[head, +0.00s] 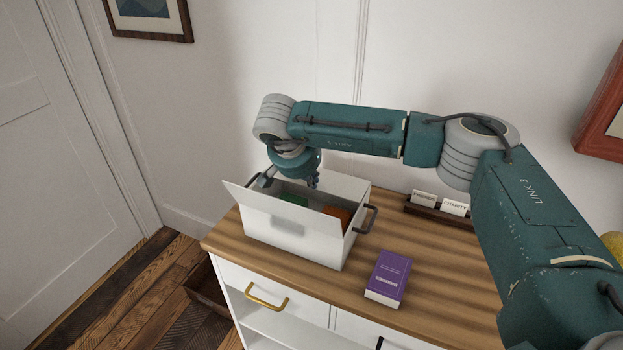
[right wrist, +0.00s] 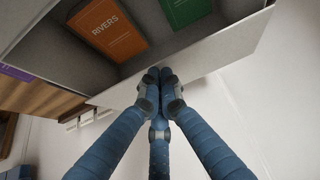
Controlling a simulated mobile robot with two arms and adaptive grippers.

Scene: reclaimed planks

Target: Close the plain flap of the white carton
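The white carton (head: 342,240) stands on the wooden cabinet top, with dark side handles. Its near flap (head: 255,205) stands up and leans outward. A white panel (head: 345,188) rises at its far side; it also shows in the right wrist view (right wrist: 215,50). I cannot tell which flap is the plain one. My right gripper (head: 313,182) is over the far side, its fingers drawn together and empty. In the right wrist view its fingertips (right wrist: 160,74) overlap the panel's edge; contact is unclear. My left gripper is not in view.
An orange book (right wrist: 108,30) and a green book (right wrist: 185,10) are inside the carton. A purple book (head: 388,275) lies to its right on the cabinet top (head: 440,280). A dark card holder (head: 440,212) sits behind. The wall is close behind.

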